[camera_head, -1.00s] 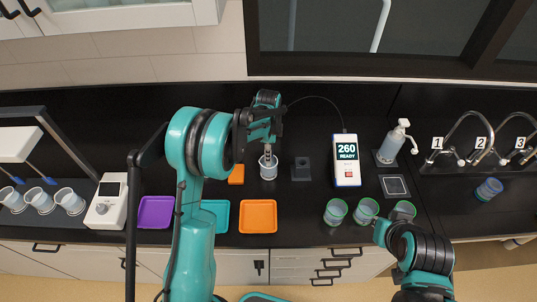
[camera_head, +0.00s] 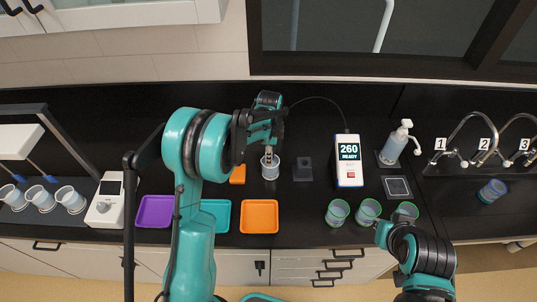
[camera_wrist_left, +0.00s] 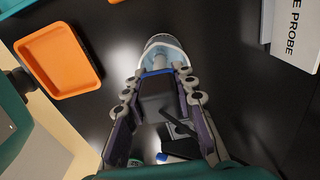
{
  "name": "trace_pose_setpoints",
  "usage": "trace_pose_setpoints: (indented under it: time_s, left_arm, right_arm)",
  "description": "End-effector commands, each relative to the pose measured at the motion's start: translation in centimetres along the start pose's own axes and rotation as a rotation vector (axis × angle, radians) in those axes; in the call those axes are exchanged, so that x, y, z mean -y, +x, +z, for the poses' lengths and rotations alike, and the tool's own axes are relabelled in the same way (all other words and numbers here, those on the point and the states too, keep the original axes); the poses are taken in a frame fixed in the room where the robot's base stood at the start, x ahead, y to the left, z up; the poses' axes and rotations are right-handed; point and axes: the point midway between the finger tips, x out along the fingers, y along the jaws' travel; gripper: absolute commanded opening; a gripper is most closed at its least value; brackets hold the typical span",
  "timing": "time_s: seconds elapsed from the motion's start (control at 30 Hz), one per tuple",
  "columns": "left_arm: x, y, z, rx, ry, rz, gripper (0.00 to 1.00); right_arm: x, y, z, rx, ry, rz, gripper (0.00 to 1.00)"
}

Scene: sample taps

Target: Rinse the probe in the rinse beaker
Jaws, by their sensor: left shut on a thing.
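My left gripper (camera_head: 267,138) is over the rinse beaker and shut on the probe. The probe (camera_head: 268,154) points down, and its lower end is inside the mouth of the clear rinse beaker (camera_head: 270,173). In the left wrist view, the fingers (camera_wrist_left: 160,92) hold the probe's dark handle (camera_wrist_left: 158,100), with the beaker (camera_wrist_left: 161,43) just beyond. How deep the tip sits is hidden. The meter (camera_head: 347,162) reads 260 READY, and a thin cable runs from it toward the probe. My right arm is at the lower right; its fingers cannot be made out clearly.
A dark probe stand (camera_head: 302,169) is right of the beaker. Orange (camera_head: 259,217), teal (camera_head: 216,214) and purple (camera_head: 154,211) trays lie in front. Several cups stand at the right near a soap bottle (camera_head: 394,144). Numbered taps (camera_head: 462,140) are at the far right.

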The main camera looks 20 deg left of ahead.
Motion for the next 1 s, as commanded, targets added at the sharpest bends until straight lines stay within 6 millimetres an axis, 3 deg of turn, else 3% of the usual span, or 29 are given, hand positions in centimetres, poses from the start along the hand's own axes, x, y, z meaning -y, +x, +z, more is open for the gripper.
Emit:
trace_pose_setpoints:
  time_s: [1.0]
  left_arm:
    - [0.52,0.0,-0.28,0.0,0.0,0.0,0.01]
  right_arm:
    - [0.0,0.34,0.25,0.0,0.0,0.0,0.0]
